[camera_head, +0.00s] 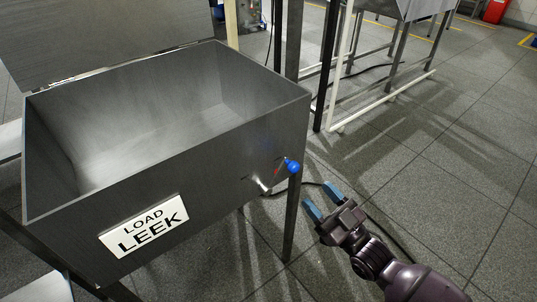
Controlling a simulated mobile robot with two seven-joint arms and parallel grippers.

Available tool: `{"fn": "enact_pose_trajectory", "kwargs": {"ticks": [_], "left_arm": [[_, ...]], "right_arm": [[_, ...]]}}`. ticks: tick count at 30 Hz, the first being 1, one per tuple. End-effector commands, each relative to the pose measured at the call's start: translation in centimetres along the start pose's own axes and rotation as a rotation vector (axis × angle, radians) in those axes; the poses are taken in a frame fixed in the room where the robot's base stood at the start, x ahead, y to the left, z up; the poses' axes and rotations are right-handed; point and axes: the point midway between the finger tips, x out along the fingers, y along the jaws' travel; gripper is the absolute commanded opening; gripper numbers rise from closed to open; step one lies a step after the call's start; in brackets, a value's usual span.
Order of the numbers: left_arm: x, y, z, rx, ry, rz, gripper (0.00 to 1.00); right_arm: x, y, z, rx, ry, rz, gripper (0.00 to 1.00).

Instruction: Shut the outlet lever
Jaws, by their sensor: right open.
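The outlet lever (291,166) has a blue round end and sticks out from the front wall of a grey metal bin near its right corner. A short pale spout (262,185) and a small red part sit just left of it. My right gripper (324,198) has blue fingertips, is open and empty, and is in front of the bin, a little below and right of the lever. It appears apart from the lever. My left gripper is not in view.
The open metal bin (205,155) stands on legs and bears a "LOAD LEEK" sign (145,226). Another metal stand (400,12) is behind at the right. A dark cable lies on the tiled floor (450,150). The floor to the right is clear.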

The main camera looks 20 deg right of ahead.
Motion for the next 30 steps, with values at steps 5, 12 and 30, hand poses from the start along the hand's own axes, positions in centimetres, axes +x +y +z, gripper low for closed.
{"fn": "enact_pose_trajectory", "kwargs": {"ticks": [5,12,30], "left_arm": [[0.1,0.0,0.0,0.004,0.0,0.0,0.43],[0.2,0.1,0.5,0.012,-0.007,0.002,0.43],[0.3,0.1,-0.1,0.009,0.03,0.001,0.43]], "right_arm": [[1.1,0.1,-0.1,-0.001,0.014,-0.001,0.54],[4.7,0.1,-0.1,-0.002,0.013,-0.002,0.54],[11.0,0.1,-0.2,-0.002,0.01,-0.001,0.54]]}}
